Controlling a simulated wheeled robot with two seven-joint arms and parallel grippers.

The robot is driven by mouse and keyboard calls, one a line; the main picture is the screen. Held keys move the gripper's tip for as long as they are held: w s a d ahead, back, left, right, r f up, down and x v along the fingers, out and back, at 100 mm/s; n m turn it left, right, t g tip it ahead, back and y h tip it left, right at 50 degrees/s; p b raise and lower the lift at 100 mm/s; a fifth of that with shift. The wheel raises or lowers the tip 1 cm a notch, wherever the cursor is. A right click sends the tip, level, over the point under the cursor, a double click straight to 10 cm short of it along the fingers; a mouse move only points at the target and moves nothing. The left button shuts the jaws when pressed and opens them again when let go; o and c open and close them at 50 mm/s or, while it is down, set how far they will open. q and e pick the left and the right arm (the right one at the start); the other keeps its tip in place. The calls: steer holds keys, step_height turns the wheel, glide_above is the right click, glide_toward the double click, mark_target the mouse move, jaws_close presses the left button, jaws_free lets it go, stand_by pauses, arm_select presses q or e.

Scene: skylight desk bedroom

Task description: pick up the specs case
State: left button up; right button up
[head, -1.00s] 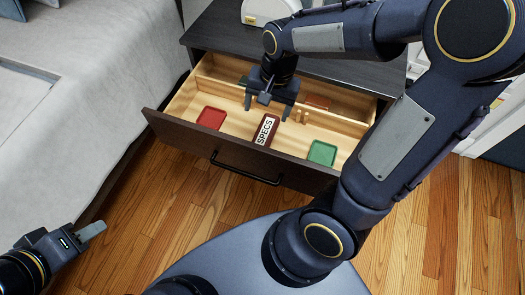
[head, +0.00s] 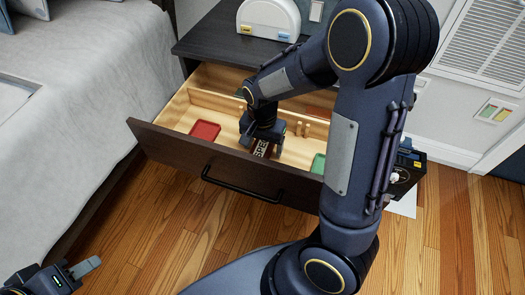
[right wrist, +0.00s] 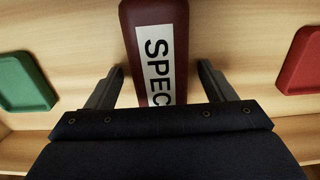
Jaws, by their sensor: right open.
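The specs case (head: 263,148) is dark red with a white label reading SPECS, partly hidden under my right gripper in the head view. It lies in the open drawer between a red tray and a green tray. In the right wrist view the specs case (right wrist: 157,85) runs between the two fingers, with a gap on each side. My right gripper (right wrist: 160,85) is open, its fingers on either side of the case, not closed on it. My left gripper (head: 85,268) is at the lower left of the head view, far from the drawer; its jaw opening is unclear.
The red tray (head: 205,131) and green tray (head: 318,163) lie in the drawer (head: 180,112). Wooden dividers cross the drawer behind the case. The drawer front with its black handle (head: 240,188) stands out over the wooden floor. A bed (head: 75,90) is at the left.

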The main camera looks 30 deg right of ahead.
steer(key=shift+r, duration=0.1)
steer(key=c, duration=1.1)
